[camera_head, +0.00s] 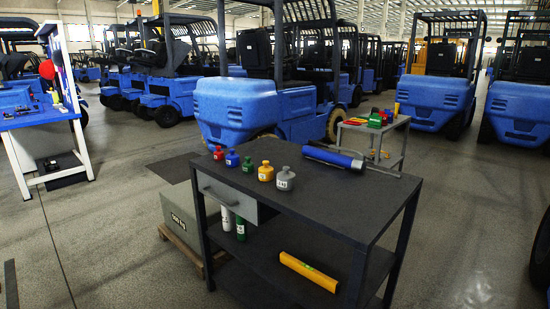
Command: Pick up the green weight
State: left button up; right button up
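The green weight (247,164) stands upright on the dark table top (330,205), towards its left back side. It is the middle one in a diagonal row of small bottle-shaped weights. The blue weight (232,158) and the red weight (219,153) are to its left. The yellow weight (265,171) and the grey weight (285,178) are to its right and nearer. The weights stand close together with small gaps. Neither of my grippers shows in the head view.
A blue and black cylinder (335,157) lies at the table's back right. The front of the top is clear. Below are a yellow cylinder (308,271), a white bottle (226,218) and a green bottle (240,229). A large grey block (188,220) stands left. Blue forklifts (240,106) stand behind.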

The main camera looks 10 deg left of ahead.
aim_at(248, 167)
jog(key=i+j+z, duration=0.1)
jog(key=i+j, duration=0.25)
jog(key=i+j+z, duration=0.1)
jog(key=i+j, duration=0.25)
jog(key=j, duration=0.2)
jog(key=i+j+z, duration=0.1)
jog(key=i+j, duration=0.25)
jog(key=i+j+z, duration=0.1)
jog(key=i+j, duration=0.2)
jog(key=j, duration=0.3)
